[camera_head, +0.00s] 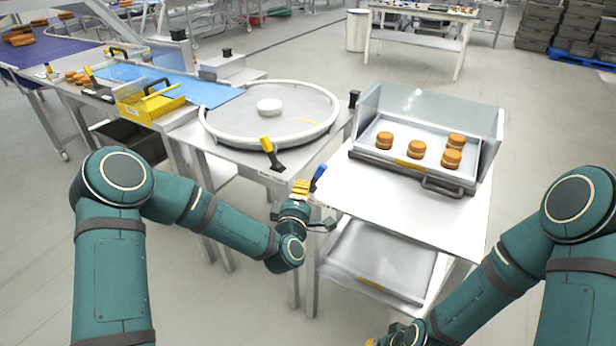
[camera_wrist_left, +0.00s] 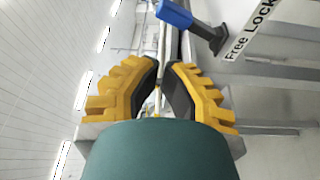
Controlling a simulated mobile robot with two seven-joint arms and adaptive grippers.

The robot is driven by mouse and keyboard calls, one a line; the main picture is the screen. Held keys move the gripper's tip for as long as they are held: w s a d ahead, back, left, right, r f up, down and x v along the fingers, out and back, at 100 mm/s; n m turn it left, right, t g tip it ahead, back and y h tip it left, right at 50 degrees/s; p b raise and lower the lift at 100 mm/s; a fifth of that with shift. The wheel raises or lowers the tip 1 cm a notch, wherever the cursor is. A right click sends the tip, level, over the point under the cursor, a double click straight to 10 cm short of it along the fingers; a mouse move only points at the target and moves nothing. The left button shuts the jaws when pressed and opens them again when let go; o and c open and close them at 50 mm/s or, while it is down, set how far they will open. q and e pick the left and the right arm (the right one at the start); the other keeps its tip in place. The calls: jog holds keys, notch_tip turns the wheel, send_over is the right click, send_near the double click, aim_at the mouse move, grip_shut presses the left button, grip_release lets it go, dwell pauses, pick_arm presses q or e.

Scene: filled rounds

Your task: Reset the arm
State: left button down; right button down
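My left gripper (camera_head: 301,186) is in the gap between the round-topped table and the right-hand table, close to a blue-handled lever (camera_head: 318,178). In the left wrist view its yellow fingers with black pads (camera_wrist_left: 161,72) stand apart with a narrow gap. Nothing is held between them. The blue lever also shows in the wrist view (camera_wrist_left: 175,14), just past the right finger. My right arm comes in from the right. Its gripper (camera_head: 375,342) is mostly cut off by the bottom edge, so its fingers cannot be judged.
A tray (camera_head: 383,165) with several filled rounds (camera_head: 416,149) sits on the right table (camera_head: 398,205). An empty tray (camera_head: 385,258) lies on its shelf. The round table (camera_head: 215,137) bears a white disc (camera_head: 269,106). A yellow bin (camera_head: 150,106) stands left.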

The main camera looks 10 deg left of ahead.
pick_arm(q)
jog(key=s+d+f+m+g+h, duration=0.4)
jog(key=s+f+m+g, duration=0.6)
jog(key=f, duration=0.5)
jog(key=s+a+f+m+g, duration=0.1)
jog(key=s+f+m+g, duration=0.1)
jog(key=s, duration=0.7)
jog(key=s+a+f+m+g, duration=0.1)
jog(key=s+f+m+g, duration=0.2)
jog(key=s, duration=0.6)
notch_tip(320, 180, down, 3)
jog(key=shift+s+a+r+g, duration=0.2)
jog(key=shift+s+g, duration=0.1)
jog(key=shift+g, duration=0.4)
